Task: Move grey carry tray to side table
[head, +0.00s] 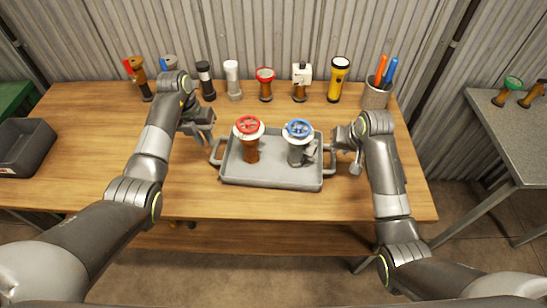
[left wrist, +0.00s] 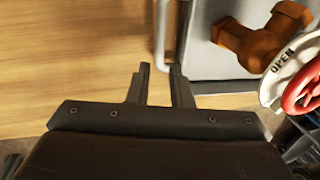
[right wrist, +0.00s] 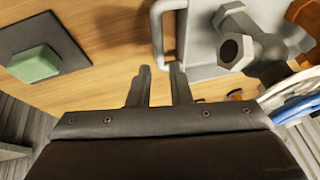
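The grey carry tray (head: 270,181) lies flat on the wooden workbench, with a looped handle at each end. It holds a red-wheeled brown valve (head: 250,141) and a blue-wheeled grey valve (head: 298,143). My left gripper (head: 207,132) is by the tray's left handle (left wrist: 161,35); its fingers are apart, with the handle bar in line with the gap. My right gripper (head: 345,147) is likewise open at the right handle (right wrist: 157,38). I cannot tell whether either bar lies between the fingers or below them. A grey-topped table (head: 515,145), possibly the side table, stands at the right.
A dark bin (head: 25,150) is at the left. Two valves lie on the grey table's far part; its nearer top is clear. A gap separates the tables.

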